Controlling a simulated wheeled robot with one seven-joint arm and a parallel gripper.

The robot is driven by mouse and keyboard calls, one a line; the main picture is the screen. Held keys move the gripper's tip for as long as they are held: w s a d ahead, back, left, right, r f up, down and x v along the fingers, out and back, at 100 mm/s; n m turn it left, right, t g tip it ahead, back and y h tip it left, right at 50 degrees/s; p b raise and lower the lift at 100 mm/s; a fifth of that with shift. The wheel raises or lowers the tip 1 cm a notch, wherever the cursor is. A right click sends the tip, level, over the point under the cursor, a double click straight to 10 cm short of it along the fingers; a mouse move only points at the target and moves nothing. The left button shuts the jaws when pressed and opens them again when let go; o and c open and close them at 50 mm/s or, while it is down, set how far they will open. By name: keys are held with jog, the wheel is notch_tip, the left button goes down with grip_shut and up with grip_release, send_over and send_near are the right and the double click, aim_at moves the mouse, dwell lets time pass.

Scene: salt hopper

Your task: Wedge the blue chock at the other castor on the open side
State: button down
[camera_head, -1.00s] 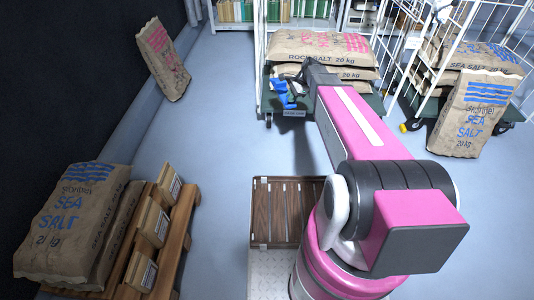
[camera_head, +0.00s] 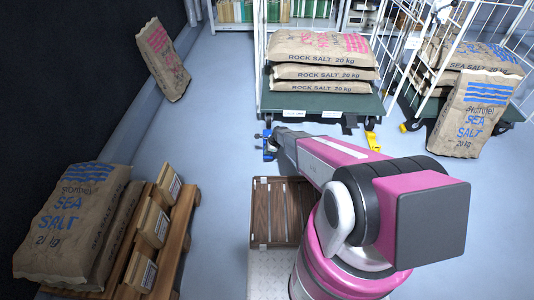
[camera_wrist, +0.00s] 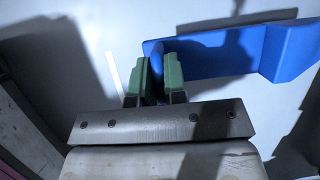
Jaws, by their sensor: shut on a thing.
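The blue chock (camera_wrist: 215,55) is between the green fingertips of my gripper (camera_wrist: 158,78) in the wrist view. The gripper is shut on one end of it, and the rest extends to the right. In the head view my gripper (camera_head: 270,145) and the chock are low in front of the left front corner of the middle cart (camera_head: 325,103). The castor (camera_head: 268,120) at that corner is small and partly covered, so I cannot tell whether the chock touches it. A yellow chock (camera_head: 371,139) is at the cart's right front corner.
Rock salt sacks (camera_head: 322,72) lie stacked on the cart. A second cart with sacks is at right, with a sea salt sack (camera_head: 472,115) leaning on it. A brown slatted platform (camera_head: 275,212) is nearer me.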

jog(key=shift+s+a+f, duration=0.15)
jog(key=shift+f, duration=4.4)
jog(key=shift+w+f, duration=0.2)
jog(key=shift+f, duration=0.1)
jog(key=shift+w+d+r, duration=0.1)
jog(key=shift+w, duration=3.1)
jog(key=shift+w+d+r, duration=0.1)
jog(key=shift+w, duration=3.1)
jog(key=shift+w+d+f, duration=0.1)
jog(key=shift+w+f, duration=0.15)
jog(key=shift+w, duration=0.7)
jog(key=shift+w+f, duration=0.25)
jog(key=shift+w, duration=0.65)
jog(key=c, duration=1.1)
grip_release()
jog(key=shift+o, duration=0.2)
jog(key=shift+s, duration=0.1)
